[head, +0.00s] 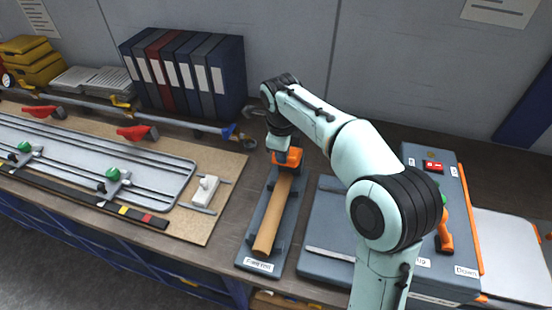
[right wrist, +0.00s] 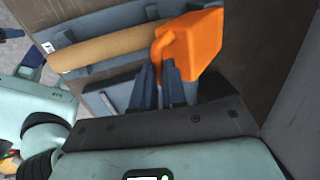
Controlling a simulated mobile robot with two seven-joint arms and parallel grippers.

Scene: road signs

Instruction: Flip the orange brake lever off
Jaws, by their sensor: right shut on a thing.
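An orange lever (head: 445,238) stands on the grey machine (head: 430,190) at the right, partly behind my right arm. Labels beside it seem to read "Up" and "Down". My right gripper (head: 284,148) is away from this lever, at the far end of a grey tray (head: 268,225). An orange block (head: 291,158) with a curved handle sits there, next to a wooden rod. In the right wrist view, the gripper (right wrist: 162,80) has its fingers close together at the handle of the orange block (right wrist: 193,45). The exact grip is partly hidden. My left gripper is out of view.
The wooden rod (head: 272,215) lies in the tray. A board with rails and green knobs (head: 90,160) covers the left bench. Several binders (head: 185,75) stand behind. A red switch (head: 433,166) sits on the machine. Bare bench lies between the board and tray.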

